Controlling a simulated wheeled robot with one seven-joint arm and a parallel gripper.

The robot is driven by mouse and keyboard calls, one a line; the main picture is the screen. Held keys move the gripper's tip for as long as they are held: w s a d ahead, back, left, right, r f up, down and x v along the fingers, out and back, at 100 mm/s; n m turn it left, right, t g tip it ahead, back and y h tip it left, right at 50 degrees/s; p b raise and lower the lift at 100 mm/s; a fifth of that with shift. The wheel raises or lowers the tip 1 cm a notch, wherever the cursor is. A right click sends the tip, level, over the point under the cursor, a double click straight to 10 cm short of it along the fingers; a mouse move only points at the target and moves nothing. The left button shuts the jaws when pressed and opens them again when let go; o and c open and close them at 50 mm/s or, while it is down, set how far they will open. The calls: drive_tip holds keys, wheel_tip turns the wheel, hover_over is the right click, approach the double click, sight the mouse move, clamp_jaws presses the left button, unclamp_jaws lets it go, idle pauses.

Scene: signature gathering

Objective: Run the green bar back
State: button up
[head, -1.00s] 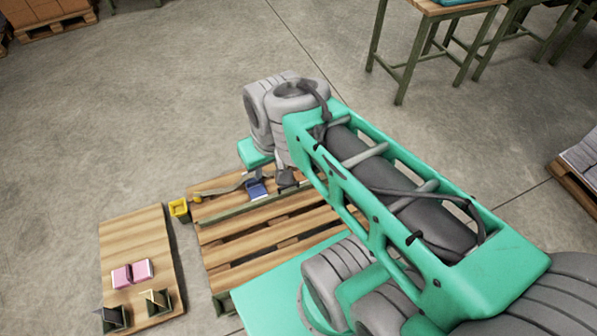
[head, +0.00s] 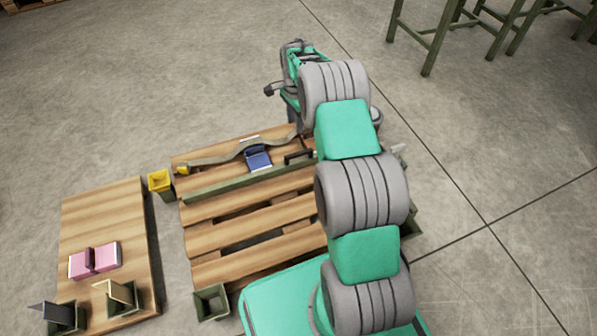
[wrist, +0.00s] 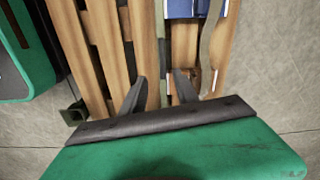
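The long olive-green bar (head: 235,181) lies across the pallet, in front of the blue-and-white item. A dark, handle-like piece (head: 298,157) shows near its right end. In the wrist view the bar (wrist: 153,55) runs away between the fingers of my gripper (wrist: 159,77). The two dark fingers are spread apart, one toward each side of the bar, and I see nothing clamped. Whether either finger touches the bar is unclear. In the head view my arm hides the fingers and the pallet's right end.
The pallet (head: 240,250) also carries a strap (head: 215,158) and the blue-and-white item (head: 257,157), close behind the bar. A wooden board (head: 105,215) with a pink booklet (head: 95,259) lies farther left. Open floor is behind.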

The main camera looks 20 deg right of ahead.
drive_tip(key=m+b, duration=0.2)
hover_over(299, 153)
wheel_tip(299, 153, down, 10)
drive_tip(key=shift+w+f, duration=0.1)
wheel_tip(299, 153, down, 7)
drive_tip(key=b, duration=0.3)
drive_tip(key=shift+c, duration=0.4)
clamp_jaws()
